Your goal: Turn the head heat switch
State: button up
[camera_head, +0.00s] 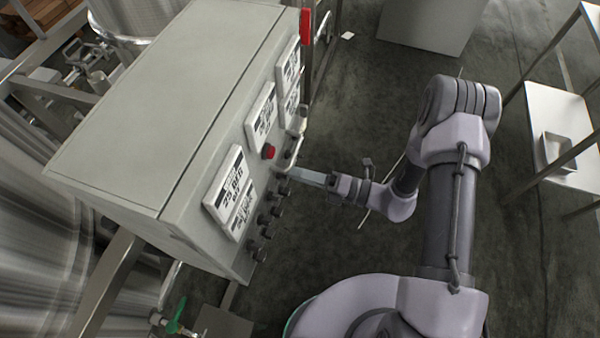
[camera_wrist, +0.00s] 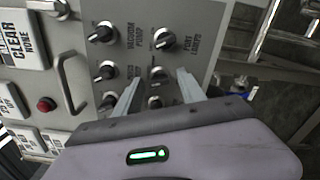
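The grey control cabinet (camera_head: 215,150) carries a column of dark rotary knobs (camera_head: 264,219) on its front. In the wrist view, knobs show beside labels reading "vacuum pump" (camera_wrist: 103,33) and "port lights" (camera_wrist: 165,39). I cannot read a head heat label, so I cannot tell which knob is that switch. My gripper (camera_head: 290,172) reaches the panel from the right, close to the knobs. In the wrist view its two fingers (camera_wrist: 159,77) are apart, with one knob (camera_wrist: 158,74) between or just behind the tips and another (camera_wrist: 155,102) lower down. Contact is unclear.
A curved handle (camera_wrist: 70,85) and a red button (camera_wrist: 46,104) sit left of the knobs. White display plates (camera_head: 230,185) line the cabinet front. A shelf with a metal tray (camera_head: 558,150) stands at the right. Dark floor (camera_head: 365,95) beside the cabinet is open.

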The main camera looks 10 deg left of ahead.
dwell(0.3)
jog(key=s+d+p, duration=0.1)
jog(key=d+p, duration=0.1)
jog(key=d, duration=1.5)
jog(key=shift+s+d, duration=0.2)
